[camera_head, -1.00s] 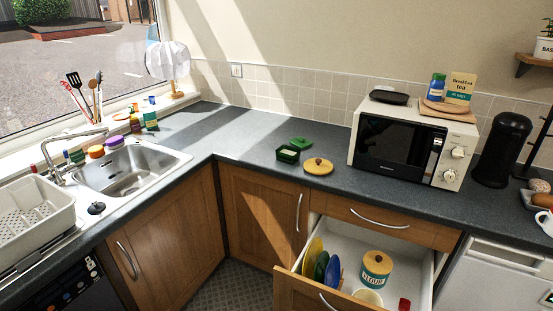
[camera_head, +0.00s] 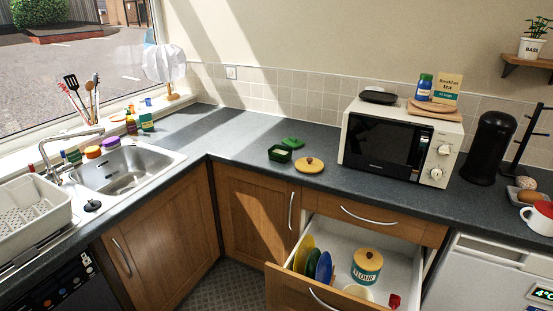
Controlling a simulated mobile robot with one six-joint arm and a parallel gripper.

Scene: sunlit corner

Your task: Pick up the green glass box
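A small dark green box (camera_head: 279,154) stands open on the dark grey worktop (camera_head: 232,148), left of the microwave. A brighter green lid-like piece (camera_head: 292,142) lies just behind it and to its right. Whether the box is glass is too small to tell. A round yellow-tan lid with a knob (camera_head: 310,165) lies to its right. My gripper is not in view, and nothing touches the box.
A white microwave (camera_head: 395,145) stands right of the box. Below, an open drawer (camera_head: 290,290) holds upright plates (camera_head: 313,263) and a flour canister (camera_head: 367,266), and juts out from the cabinets. The sink (camera_head: 125,170) is at left. The worktop left of the box is clear.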

